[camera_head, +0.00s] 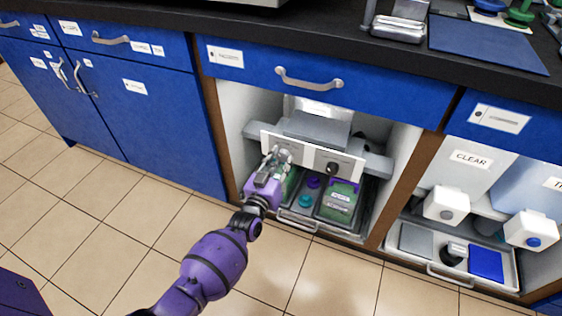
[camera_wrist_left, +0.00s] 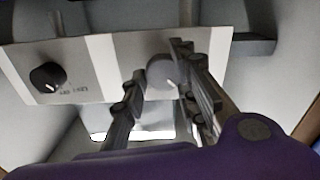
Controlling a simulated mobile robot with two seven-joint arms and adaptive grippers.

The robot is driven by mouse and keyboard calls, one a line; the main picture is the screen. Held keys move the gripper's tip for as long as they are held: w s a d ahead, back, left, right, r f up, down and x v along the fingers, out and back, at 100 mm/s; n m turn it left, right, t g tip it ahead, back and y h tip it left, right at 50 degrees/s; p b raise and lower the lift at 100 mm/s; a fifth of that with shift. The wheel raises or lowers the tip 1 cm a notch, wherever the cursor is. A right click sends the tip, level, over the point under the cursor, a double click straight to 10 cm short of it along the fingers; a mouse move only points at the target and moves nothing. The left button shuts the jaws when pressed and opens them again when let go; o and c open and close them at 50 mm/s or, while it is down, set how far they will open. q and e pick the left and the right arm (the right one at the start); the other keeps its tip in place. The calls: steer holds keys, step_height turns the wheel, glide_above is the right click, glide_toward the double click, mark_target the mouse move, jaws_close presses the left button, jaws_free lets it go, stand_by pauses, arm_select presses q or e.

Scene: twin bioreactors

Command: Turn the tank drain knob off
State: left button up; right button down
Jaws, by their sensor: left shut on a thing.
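A white control panel (camera_head: 311,160) sits inside the open cabinet bay under the counter. It carries two knobs. The black knob (camera_head: 333,168) on its right side is free, and it also shows at the left in the left wrist view (camera_wrist_left: 48,76), with small lettering beside it that I cannot read. My left gripper (camera_head: 279,153) is at the panel's left part, shut on the grey knob (camera_wrist_left: 163,72), with one finger on each side of it. The gripper hides this knob in the head view. I cannot read which knob is the tank drain. My right gripper is out of view.
Below the panel, a tray (camera_head: 297,223) holds a green-and-purple box (camera_head: 339,201) and small teal and purple items. A blue drawer (camera_head: 320,80) is above. To the right, a bay holds containers and another tray (camera_head: 455,275). The tiled floor (camera_head: 335,275) in front is clear.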

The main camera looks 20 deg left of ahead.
arm_select(q)
steer(key=shift+s+d+f+n, duration=0.15)
steer(key=shift+d+f+n, duration=0.15)
steer(key=shift+d, duration=0.15)
steer(key=o, duration=1)
steer(key=shift+a+r, duration=0.1)
steer(key=shift+a, duration=0.05)
steer(key=s, duration=1.2)
steer(key=shift+a+r, duration=0.15)
steer(key=shift+a, duration=0.05)
